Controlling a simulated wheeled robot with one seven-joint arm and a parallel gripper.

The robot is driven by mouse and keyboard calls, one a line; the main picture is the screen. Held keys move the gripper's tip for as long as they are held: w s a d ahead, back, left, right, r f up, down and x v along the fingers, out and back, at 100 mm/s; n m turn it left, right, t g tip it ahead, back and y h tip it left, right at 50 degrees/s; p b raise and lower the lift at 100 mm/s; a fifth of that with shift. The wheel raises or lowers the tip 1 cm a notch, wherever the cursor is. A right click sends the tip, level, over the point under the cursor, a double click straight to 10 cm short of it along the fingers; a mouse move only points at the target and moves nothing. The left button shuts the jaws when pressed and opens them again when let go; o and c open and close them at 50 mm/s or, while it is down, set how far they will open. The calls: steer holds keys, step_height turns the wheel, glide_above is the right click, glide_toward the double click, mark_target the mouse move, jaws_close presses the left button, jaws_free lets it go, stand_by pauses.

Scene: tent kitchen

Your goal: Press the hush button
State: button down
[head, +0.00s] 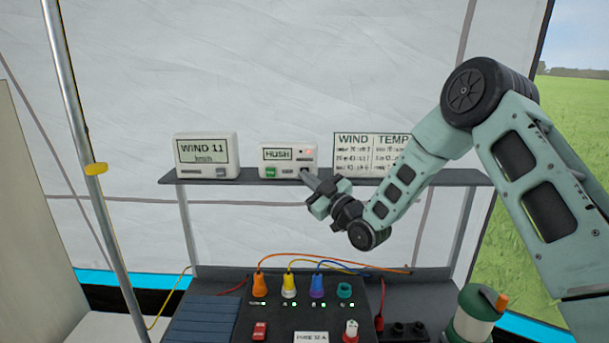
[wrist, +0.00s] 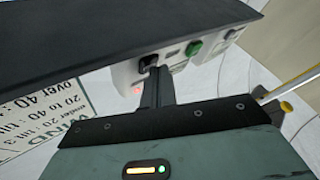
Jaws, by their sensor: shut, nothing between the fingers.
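The hush unit (head: 288,153) is a small white box with a HUSH label, standing on a dark shelf. A green button (head: 270,172) is at its lower left and a red light (head: 308,152) glows at its upper right. In the wrist view the unit appears turned over, with the green button (wrist: 193,47), a black button (wrist: 147,63) and the red light (wrist: 137,90). My gripper (head: 308,175) is shut and empty, its tips at the unit's lower right front. In the wrist view the tips (wrist: 160,72) are close beside the black button; I cannot tell whether they touch it.
A wind display (head: 207,147) stands left of the unit, and a wind and temperature chart (head: 362,150) stands to the right, partly behind my arm. The shelf edge (head: 240,182) runs just below. A panel with coloured plugs (head: 289,287) sits lower. A pole (head: 88,130) stands left.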

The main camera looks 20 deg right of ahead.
steer(key=shift+s+a+b, duration=0.25)
steer(key=shift+s+b, duration=0.15)
steer(key=shift+s, duration=0.45)
steer(key=shift+s+a+b, duration=0.25)
steer(key=shift+s+b, duration=0.05)
steer(key=shift+s, duration=0.5)
steer(key=shift+s+a+b, duration=0.3)
steer(key=shift+s, duration=0.5)
steer(key=shift+s+a+b, duration=0.25)
steer(key=shift+s+b, duration=0.05)
steer(key=shift+s, duration=0.5)
